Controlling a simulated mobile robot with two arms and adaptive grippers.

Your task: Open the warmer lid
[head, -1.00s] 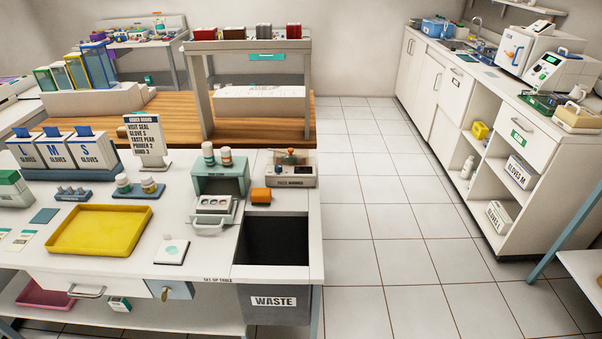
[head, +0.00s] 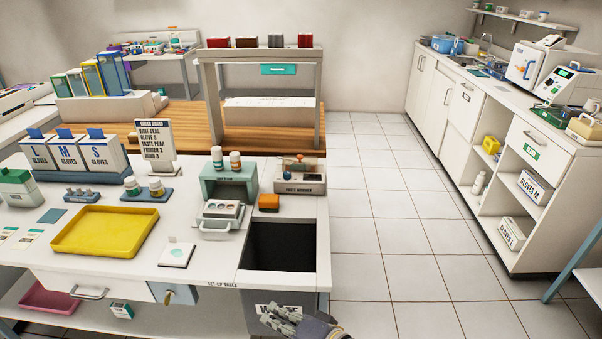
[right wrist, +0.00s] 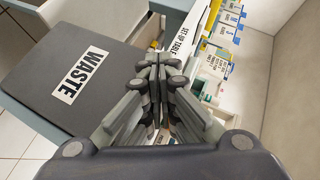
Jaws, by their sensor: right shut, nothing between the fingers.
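The paste warmer (head: 299,180) is a small white box with a dark label strip. It stands at the back right corner of the set-up table (head: 212,262). An orange knob-like part shows on its top; its lid position is too small to tell. My right gripper (head: 268,314) is low at the bottom of the head view, in front of the waste bin and well below and in front of the warmer. In the right wrist view its fingers (right wrist: 155,66) are together with nothing between them. My left gripper is not in view.
The waste bin (right wrist: 70,85) has a dark opening (head: 280,248) in the table's right end. A yellow tray (head: 104,232) lies left. The floor to the right is clear.

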